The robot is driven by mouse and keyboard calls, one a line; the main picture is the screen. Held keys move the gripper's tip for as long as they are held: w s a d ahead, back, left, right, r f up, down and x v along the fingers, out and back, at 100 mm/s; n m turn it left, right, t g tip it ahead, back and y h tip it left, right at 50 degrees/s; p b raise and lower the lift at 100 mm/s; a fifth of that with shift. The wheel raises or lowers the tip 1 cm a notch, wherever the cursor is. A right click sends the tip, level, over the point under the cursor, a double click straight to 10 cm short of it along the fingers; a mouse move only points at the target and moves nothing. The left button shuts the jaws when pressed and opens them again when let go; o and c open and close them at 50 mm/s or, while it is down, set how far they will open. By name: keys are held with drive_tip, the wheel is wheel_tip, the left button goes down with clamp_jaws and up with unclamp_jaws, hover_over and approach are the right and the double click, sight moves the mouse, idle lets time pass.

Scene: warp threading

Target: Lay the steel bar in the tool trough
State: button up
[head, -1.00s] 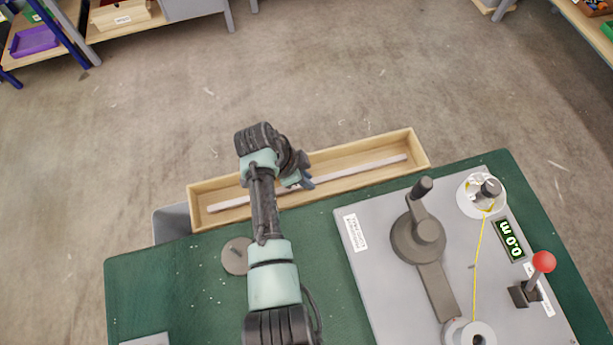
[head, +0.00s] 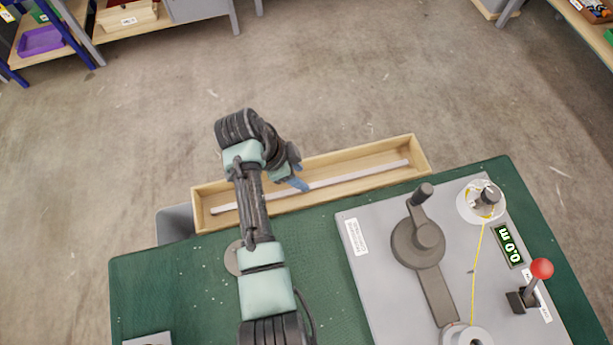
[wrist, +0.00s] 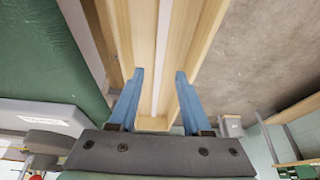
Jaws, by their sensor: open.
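The steel bar (head: 359,176) is a long, thin pale rod. It lies lengthwise inside the tool trough (head: 422,165), a long light-wood box along the far edge of the green bench. In the wrist view the bar (wrist: 163,50) runs along the trough's floor between two wooden walls (wrist: 193,60). My gripper (wrist: 158,100) has its blue fingers apart, with nothing held between them. In the head view my gripper (head: 294,181) is over the trough's middle, and my arm hides part of the bar and trough.
A grey panel with a crank (head: 418,242), a spool with yellow thread (head: 481,201), a 0.0 m display (head: 508,246) and a red-knobbed lever (head: 541,269) is at the right of the bench (head: 180,290). A grey bin (head: 174,224) stands beyond the bench's left corner. Open floor lies behind.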

drive_tip(key=w+a+r+n+t+y, duration=0.15)
drive_tip(key=w+r+t, duration=0.35)
drive_tip(key=r, duration=0.7)
drive_tip(key=w+a+r+n+t+y, duration=0.1)
drive_tip(key=w+r+n+t, duration=0.2)
drive_tip(key=w+r, duration=0.65)
wheel_tip(320, 180, up, 19)
drive_tip(key=s+d+n+t+y, duration=0.1)
drive_tip(key=s+d+n+t, duration=0.15)
drive_tip(key=t, duration=0.35)
drive_tip(key=s+d+r+n+t, duration=0.1)
drive_tip(key=s+r+t, duration=0.3)
drive_tip(key=r, duration=0.5)
drive_tip(key=s+d+r+n+t, duration=0.1)
drive_tip(key=s+r+n+t, duration=0.3)
drive_tip(key=s+r, duration=0.4)
drive_tip(key=s+d+r+n+t, duration=0.1)
drive_tip(key=s+r+t, duration=0.3)
drive_tip(key=r, duration=0.7)
drive_tip(key=shift+s+d+r+n+y, duration=0.15)
drive_tip(key=shift+s+n+y, duration=0.45)
drive_tip(key=shift+s, duration=0.55)
